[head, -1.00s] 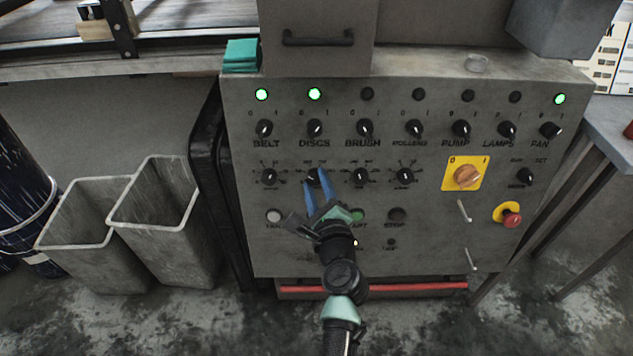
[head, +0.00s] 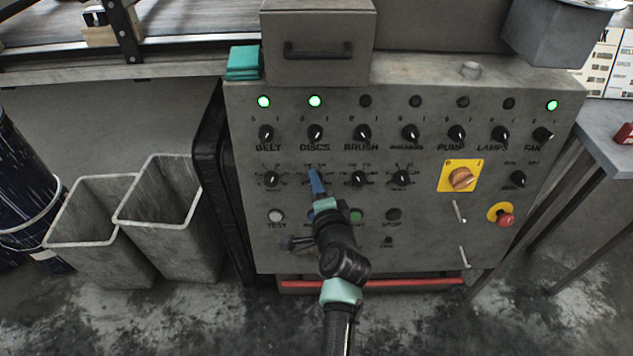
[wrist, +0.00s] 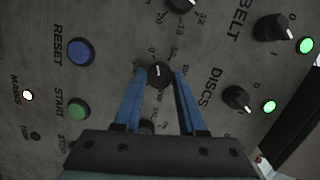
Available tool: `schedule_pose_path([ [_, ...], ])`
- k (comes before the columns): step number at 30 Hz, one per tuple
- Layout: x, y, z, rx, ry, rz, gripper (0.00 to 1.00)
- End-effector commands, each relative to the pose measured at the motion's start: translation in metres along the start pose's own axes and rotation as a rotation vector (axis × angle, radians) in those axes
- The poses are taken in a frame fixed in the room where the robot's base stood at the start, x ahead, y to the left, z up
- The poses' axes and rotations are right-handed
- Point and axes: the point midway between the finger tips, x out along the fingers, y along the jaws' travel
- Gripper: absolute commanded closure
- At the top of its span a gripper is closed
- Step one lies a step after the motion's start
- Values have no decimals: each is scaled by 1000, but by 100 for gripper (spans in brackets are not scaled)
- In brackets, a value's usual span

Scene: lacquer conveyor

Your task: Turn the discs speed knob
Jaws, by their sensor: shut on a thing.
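The discs speed knob (wrist: 158,74) is a small black knob with a white pointer line and a printed scale around it, below the DISCS switch on the grey panel. In the wrist view it sits between the tips of my two blue fingers, and my gripper (wrist: 158,77) is shut on it. In the head view my gripper (head: 315,176) reaches up to the panel, its fingers nearly in line, and hides most of the knob. The DISCS switch (head: 315,132) is above, with a lit green lamp (head: 315,101) over it.
The belt speed knob (head: 270,179) is to the left and the brush speed knob (head: 358,179) close to the right. Below are the white TEST button (head: 275,215) and black STOP button (head: 393,214). A yellow-plated rotary switch (head: 461,177) and red emergency button (head: 505,220) are further right.

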Motion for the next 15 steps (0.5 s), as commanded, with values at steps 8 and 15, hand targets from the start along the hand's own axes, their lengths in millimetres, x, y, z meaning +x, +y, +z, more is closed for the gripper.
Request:
schedule_pose_path([
  [8,0,0,0,-148,9,33,100],
  [15,0,1,0,-205,13,44,100],
])
